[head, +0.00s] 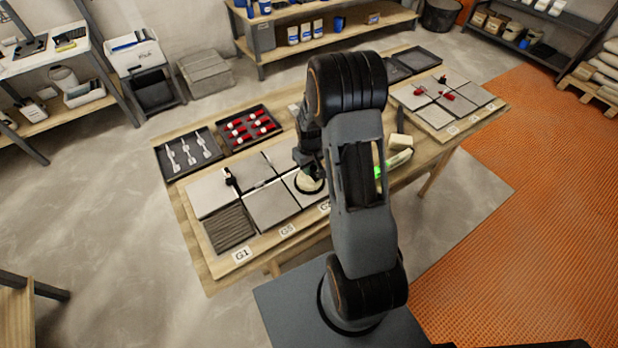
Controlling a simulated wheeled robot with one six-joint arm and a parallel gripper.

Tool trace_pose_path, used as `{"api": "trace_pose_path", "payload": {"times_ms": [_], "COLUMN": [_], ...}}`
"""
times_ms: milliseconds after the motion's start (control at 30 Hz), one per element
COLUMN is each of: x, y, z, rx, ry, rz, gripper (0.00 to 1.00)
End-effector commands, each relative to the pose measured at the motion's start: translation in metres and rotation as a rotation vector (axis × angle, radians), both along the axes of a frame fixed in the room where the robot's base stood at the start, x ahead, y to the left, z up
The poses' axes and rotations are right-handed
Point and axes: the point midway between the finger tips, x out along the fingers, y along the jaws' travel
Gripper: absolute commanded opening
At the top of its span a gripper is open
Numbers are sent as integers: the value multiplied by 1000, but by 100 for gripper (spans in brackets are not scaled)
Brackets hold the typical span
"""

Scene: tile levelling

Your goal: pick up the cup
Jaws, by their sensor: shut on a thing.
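The cup (310,185) is a round, pale cream piece with a dark rim, seen low at the left of my arm. It is over a grey tile (300,197) on the near board; I cannot tell whether it touches the tile or is just above it. My gripper (310,168) points down at the cup and is shut on it. The fingertips are small, dark and partly hidden by my wrist, so the exact grip does not show.
A black tray of white clips (187,153) and one of red-and-white pieces (248,131) lie behind the near board. Another tiled board (434,117) with red pieces is at the right. A pale block (400,142) and a green-lit item (379,172) are beside my arm.

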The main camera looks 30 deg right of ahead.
Motion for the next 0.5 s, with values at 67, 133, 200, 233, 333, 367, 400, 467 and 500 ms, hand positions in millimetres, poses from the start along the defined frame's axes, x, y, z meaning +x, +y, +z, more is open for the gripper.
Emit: {"api": "trace_pose_path", "payload": {"times_ms": [67, 133, 200, 233, 333, 367, 400, 467, 500], "x": [0, 0, 1, 1, 1, 1, 1, 1, 1], "y": [0, 0, 0, 0, 0, 0, 0, 0, 0], "z": [1, 1, 1, 1, 3, 4, 7, 11, 16], "rx": [0, 0, -1, -1, -1, -1, -1, -1, -1], "ry": [-1, -1, -1, -2, -2, -3, -3, -4, -5], "rz": [0, 0, 0, 0, 0, 0, 0, 0, 0], "gripper": [0, 0, 0, 0, 0, 0, 0, 0, 0]}}
